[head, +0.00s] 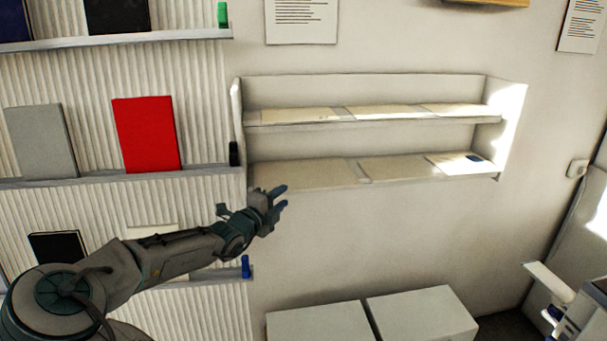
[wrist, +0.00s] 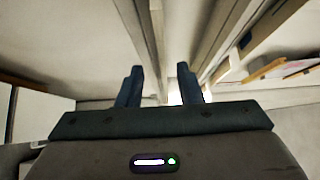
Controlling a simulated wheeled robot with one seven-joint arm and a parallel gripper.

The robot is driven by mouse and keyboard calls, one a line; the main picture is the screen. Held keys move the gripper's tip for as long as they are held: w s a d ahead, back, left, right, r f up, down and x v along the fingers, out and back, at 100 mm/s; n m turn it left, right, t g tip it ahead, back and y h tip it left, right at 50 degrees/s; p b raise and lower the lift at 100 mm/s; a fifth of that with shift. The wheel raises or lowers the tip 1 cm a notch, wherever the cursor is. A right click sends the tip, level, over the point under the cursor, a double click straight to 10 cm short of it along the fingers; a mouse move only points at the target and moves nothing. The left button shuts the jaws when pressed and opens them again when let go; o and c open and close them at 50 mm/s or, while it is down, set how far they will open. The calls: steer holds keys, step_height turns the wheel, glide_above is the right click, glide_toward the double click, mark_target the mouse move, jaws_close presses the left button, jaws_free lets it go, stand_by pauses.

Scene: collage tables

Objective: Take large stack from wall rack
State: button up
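The white wall rack (head: 240,112) hangs in the middle of the head view, with two shelves. Flat cream paper stacks lie side by side on its upper shelf (head: 376,112) and its lower shelf (head: 306,174). The lower right stack (head: 450,163) is sunlit, with a small dark blue item at its right. I cannot tell which stack is the large one. My gripper (head: 286,197) appears just below the lower shelf's left part. In the wrist view its two fingers (wrist: 160,78) are apart with nothing held between them.
A ribbed panel with ledges at left holds a grey book (head: 40,141), a red book (head: 147,134) and a black one (head: 57,247). Two white boxes (head: 420,313) stand below the rack. White equipment (head: 550,283) is at lower right. The wall between rack and boxes is bare.

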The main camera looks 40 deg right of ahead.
mark_target(288, 192)
steer(key=x, duration=0.1)
steer(key=p+x, duration=0.1)
steer(key=x, duration=0.2)
steer(key=shift+s+r, duration=0.15)
steer(key=shift+r, duration=0.1)
steer(key=shift+w+d, duration=0.25)
steer(key=shift+d, duration=0.35)
jaws_close()
